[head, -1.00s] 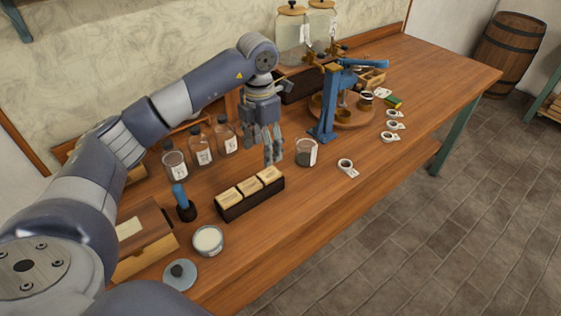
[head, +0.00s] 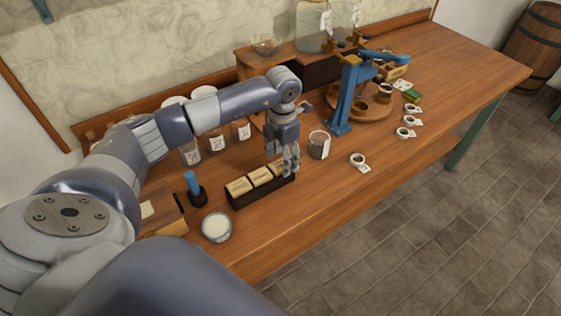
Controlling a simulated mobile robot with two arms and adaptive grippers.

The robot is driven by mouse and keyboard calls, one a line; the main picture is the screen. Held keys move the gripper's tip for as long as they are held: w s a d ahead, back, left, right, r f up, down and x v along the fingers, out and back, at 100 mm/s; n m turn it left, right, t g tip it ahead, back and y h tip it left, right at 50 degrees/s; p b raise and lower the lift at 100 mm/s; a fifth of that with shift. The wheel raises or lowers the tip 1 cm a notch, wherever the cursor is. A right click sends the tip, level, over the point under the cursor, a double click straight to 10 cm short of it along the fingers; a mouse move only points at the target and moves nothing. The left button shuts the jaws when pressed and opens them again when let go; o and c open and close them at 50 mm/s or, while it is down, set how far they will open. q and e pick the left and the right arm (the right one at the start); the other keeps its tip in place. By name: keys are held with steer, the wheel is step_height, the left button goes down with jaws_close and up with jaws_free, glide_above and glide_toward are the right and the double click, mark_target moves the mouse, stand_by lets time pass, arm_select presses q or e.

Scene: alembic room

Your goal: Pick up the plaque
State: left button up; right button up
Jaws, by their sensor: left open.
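Three pale cream blocks with markings, which look like plaques, sit in a row in a dark holder (head: 262,192) on the wooden table. They are the left plaque (head: 238,186), the middle plaque (head: 260,175) and the right plaque (head: 277,167). Which one the task means, I cannot tell. My left gripper (head: 288,171) is open and points down at the right end of the holder, close to the right plaque and partly covering it. I see nothing between its fingers; whether it touches the plaque is unclear. My right gripper is out of view.
A jar with dark contents (head: 319,145) stands just right of my left gripper. A blue press (head: 345,95) stands beyond it. A blue-handled tool (head: 194,189) and a bowl of white stuff (head: 216,227) are at the left. Bottles (head: 216,142) stand behind. The table's front right is mostly clear.

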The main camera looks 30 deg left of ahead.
arm_select(q)
steer(key=shift+f, duration=0.5)
steer(key=c, duration=0.8)
steer(key=shift+c, duration=0.4)
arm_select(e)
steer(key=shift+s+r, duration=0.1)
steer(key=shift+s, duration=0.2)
